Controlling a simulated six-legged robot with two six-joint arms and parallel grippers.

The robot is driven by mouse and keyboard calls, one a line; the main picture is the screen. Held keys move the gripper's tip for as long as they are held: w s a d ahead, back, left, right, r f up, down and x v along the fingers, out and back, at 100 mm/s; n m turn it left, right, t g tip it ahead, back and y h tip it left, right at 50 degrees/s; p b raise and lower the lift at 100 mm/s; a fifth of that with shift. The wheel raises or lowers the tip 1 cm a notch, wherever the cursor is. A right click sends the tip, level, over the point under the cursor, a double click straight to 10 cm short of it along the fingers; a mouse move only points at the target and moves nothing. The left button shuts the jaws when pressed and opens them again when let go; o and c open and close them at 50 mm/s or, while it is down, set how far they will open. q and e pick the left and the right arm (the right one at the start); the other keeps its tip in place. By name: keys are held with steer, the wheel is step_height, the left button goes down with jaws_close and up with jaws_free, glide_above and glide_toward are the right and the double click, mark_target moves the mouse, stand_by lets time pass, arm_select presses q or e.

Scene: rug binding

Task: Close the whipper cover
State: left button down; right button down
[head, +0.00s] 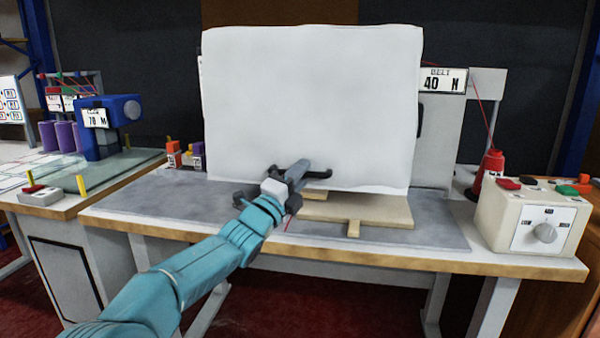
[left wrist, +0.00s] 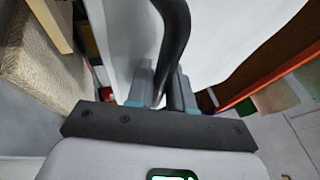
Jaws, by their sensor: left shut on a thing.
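The whipper cover (head: 312,95) is a large white panel standing above the middle of the table in the head view. Its lower edge hangs close over the tabletop. A dark bar handle (head: 318,174) sits near its bottom edge. My left gripper (head: 300,172) is at that handle. In the left wrist view the black handle (left wrist: 176,40) passes between the fingers of my left gripper (left wrist: 160,85), which is shut on it. The white cover (left wrist: 225,35) fills the space behind. The machine behind the cover is mostly hidden. My right gripper is not in view.
A beige board (head: 370,211) lies on the grey mat (head: 150,205) below the cover. A blue machine (head: 110,125) stands on the left table.

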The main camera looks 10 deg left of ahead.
arm_select(q)
steer(key=shift+f, duration=0.25)
steer(key=c, duration=1.1)
jaws_free()
steer(key=shift+r, duration=0.15)
steer(key=shift+s, duration=0.1)
steer(key=v, duration=1.6)
steer(key=shift+b, duration=0.4)
